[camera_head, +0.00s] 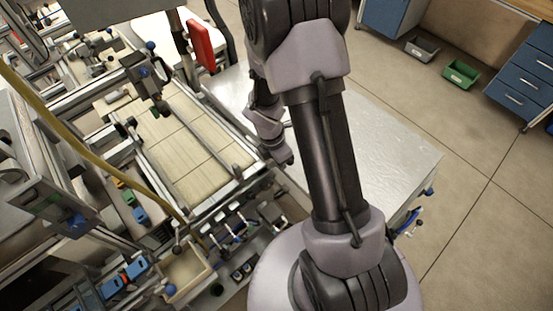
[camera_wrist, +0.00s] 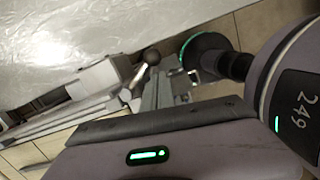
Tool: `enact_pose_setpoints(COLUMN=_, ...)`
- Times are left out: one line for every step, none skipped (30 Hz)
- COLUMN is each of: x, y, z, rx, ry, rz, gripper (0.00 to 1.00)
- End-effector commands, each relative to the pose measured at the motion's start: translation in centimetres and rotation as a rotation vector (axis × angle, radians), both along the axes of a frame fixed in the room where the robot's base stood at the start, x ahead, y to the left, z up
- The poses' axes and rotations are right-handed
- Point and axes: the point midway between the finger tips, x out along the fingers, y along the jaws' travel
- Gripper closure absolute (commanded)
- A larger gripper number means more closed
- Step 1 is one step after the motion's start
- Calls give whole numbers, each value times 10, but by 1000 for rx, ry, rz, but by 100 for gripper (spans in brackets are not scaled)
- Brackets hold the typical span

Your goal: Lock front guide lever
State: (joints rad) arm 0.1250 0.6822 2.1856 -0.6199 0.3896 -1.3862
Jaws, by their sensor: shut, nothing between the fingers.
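My gripper (camera_head: 284,158) hangs at the front right corner of the tape machine, beside the metal table. In the wrist view its narrow grey fingers (camera_wrist: 157,90) are close together, with nothing seen between them. A dark round knob (camera_wrist: 152,57) shows just past the fingertips; it looks like a lever's end, but I cannot tell whether the fingers touch it. A pale block on a metal rail (camera_wrist: 98,78) lies left of the fingers. I cannot pick out the front guide lever for certain in the head view, where my arm hides part of that corner.
The machine's tiled bed (camera_head: 185,145) lies left of my gripper, framed by metal rails. A shiny metal table (camera_head: 395,150) stands to the right. A yellow hose (camera_head: 75,140) crosses the left side. Open floor (camera_head: 480,230), grey and green bins (camera_head: 460,74) and blue drawers (camera_head: 525,85) lie farther right.

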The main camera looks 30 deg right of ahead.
Motion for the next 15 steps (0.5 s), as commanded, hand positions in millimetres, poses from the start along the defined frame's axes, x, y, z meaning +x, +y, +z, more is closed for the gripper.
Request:
enact_pose_setpoints(x=0, y=-2, z=3, rx=2, ry=2, rz=24, gripper=100)
enact_pose_setpoints(x=0, y=-3, z=3, rx=4, ry=2, rz=38, gripper=100)
enact_pose_setpoints(x=1, y=-4, z=2, rx=6, ry=2, rz=56, gripper=100)
enact_pose_setpoints(x=1, y=-5, z=2, rx=7, ry=3, rz=69, gripper=100)
enact_pose_setpoints(x=1, y=-5, z=2, rx=8, ry=2, rz=80, gripper=100)
enact_pose_setpoints(x=2, y=-6, z=2, rx=10, ry=3, rz=94, gripper=100)
enact_pose_setpoints(x=2, y=-7, z=1, rx=11, ry=2, rz=105, gripper=100)
enact_pose_setpoints(x=2, y=-7, z=1, rx=11, ry=3, rz=113, gripper=100)
enact_pose_setpoints(x=3, y=-8, z=1, rx=13, ry=3, rz=123, gripper=100)
enact_pose_setpoints(x=3, y=-8, z=1, rx=13, ry=3, rz=128, gripper=100)
enact_pose_setpoints(x=3, y=-8, z=1, rx=13, ry=3, rz=133, gripper=100)
enact_pose_setpoints(x=3, y=-9, z=1, rx=14, ry=3, rz=138, gripper=100)
enact_pose_setpoints(x=3, y=-9, z=0, rx=14, ry=4, rz=142, gripper=100)
enact_pose_setpoints(x=3, y=-9, z=0, rx=14, ry=3, rz=144, gripper=100)
enact_pose_setpoints(x=4, y=-9, z=0, rx=15, ry=2, rz=147, gripper=100)
